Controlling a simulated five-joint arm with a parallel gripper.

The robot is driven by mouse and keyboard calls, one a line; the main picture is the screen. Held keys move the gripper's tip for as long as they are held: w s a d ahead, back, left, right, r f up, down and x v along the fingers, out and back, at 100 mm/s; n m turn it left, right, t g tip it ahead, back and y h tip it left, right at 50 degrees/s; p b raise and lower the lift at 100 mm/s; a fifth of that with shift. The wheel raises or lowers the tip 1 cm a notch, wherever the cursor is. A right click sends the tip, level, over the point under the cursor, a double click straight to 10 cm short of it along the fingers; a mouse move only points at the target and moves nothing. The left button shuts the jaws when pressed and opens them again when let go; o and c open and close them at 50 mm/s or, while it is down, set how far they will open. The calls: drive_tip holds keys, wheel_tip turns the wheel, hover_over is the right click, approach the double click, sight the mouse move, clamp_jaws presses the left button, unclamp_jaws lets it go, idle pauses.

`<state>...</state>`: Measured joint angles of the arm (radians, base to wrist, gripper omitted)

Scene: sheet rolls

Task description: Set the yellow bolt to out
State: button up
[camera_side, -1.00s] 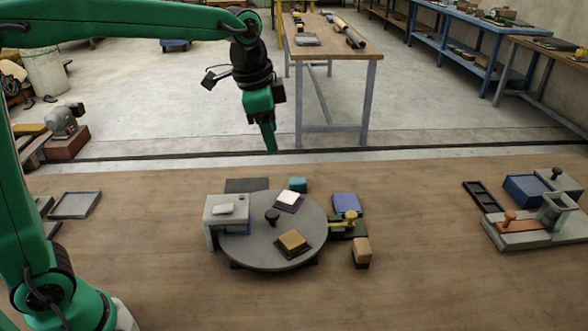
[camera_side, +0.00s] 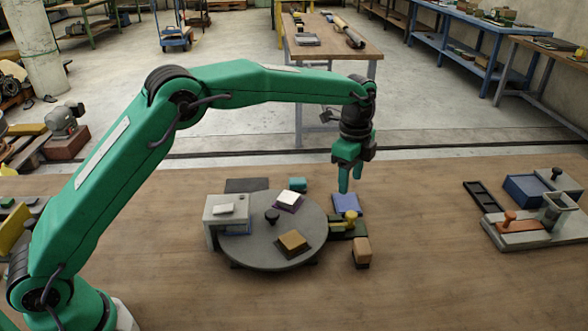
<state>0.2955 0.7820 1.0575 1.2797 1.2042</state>
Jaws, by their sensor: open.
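The yellow bolt (camera_side: 351,216) has an upright knob and sits on a dark green base (camera_side: 346,230) at the right edge of the round grey turntable (camera_side: 263,254). A thin yellow rod runs left from the knob toward the turntable's rim. My gripper (camera_side: 348,188) is open and empty, pointing down above and slightly behind the bolt, apart from it. Its fingertips overlap the blue block (camera_side: 345,204) in the picture; I cannot tell their height above it.
On the turntable are a tan block (camera_side: 293,242), a white-topped purple piece (camera_side: 289,199) and a black knob (camera_side: 272,216). A grey bridge (camera_side: 222,209) stands over its left side. A brown block (camera_side: 362,252) stands in front of the bolt.

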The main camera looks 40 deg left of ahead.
sight(352, 213)
drive_tip(key=shift+w+d+f+m, duration=0.2)
drive_tip(key=shift+d+f, duration=0.1)
drive_tip(key=shift+f, duration=0.25)
drive_tip(key=shift+w+d+f+m, duration=0.2)
drive_tip(key=shift+d+f, duration=0.05)
drive_tip(key=shift+f, duration=0.3)
drive_tip(key=shift+f, duration=0.1)
drive_tip(key=shift+f, duration=3.8)
drive_tip(key=shift+c, duration=0.2)
clamp_jaws()
